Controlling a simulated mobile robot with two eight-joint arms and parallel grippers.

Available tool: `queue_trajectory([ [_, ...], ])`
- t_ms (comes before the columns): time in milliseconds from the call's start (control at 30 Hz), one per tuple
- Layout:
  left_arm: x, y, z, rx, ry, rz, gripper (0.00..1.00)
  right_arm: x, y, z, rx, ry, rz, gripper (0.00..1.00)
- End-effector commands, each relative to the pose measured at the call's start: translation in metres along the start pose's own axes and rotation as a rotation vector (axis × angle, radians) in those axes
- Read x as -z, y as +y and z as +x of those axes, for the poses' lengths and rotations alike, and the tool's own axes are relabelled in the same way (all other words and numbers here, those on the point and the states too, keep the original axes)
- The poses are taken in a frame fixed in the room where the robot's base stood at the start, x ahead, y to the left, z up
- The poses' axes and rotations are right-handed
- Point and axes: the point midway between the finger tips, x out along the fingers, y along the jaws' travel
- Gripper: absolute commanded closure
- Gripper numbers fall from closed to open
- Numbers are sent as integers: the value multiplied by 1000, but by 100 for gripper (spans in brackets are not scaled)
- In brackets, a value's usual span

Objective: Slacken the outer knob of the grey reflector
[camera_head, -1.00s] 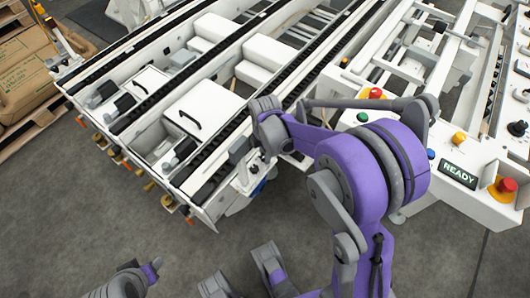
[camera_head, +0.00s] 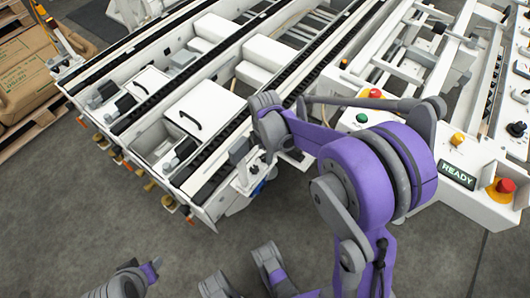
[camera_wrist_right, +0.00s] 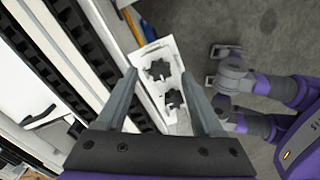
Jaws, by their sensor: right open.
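In the right wrist view two dark star-shaped knobs sit on a white bracket beside the conveyor: one farther up the picture (camera_wrist_right: 160,70) and one lower (camera_wrist_right: 174,98). I cannot tell for certain which is the outer knob, and I cannot make out the grey reflector. My right gripper (camera_wrist_right: 159,75) is open, its two grey fingers apart on either side of the bracket in this view. Neither finger visibly holds a knob. In the head view the right wrist (camera_head: 268,125) is above the conveyor's near corner. My left arm's grey parts (camera_head: 125,284) show at the bottom left; its jaw state is unclear.
White conveyor lanes with black roller rails (camera_head: 290,80) fill the middle. A control panel with a READY display (camera_head: 457,176) and a red button (camera_head: 504,187) stands at right. Brown sacks (camera_head: 22,75) lie on a pallet at left. Grey floor (camera_head: 90,210) is free in front.

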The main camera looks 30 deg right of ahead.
Motion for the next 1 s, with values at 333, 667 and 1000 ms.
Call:
queue_trajectory([
  [333, 8, 0, -24, 0, 9, 0, 50, 0, 0, -72, 0, 0, 0, 31],
  [667, 10, 0, -28, 0, 10, 0, 50, 0, 0, -90, 0, 0, 0, 31],
  [1000, 10, 0, -28, 0, 10, 0, 50, 0, 0, -89, 0, 0, 0, 31],
])
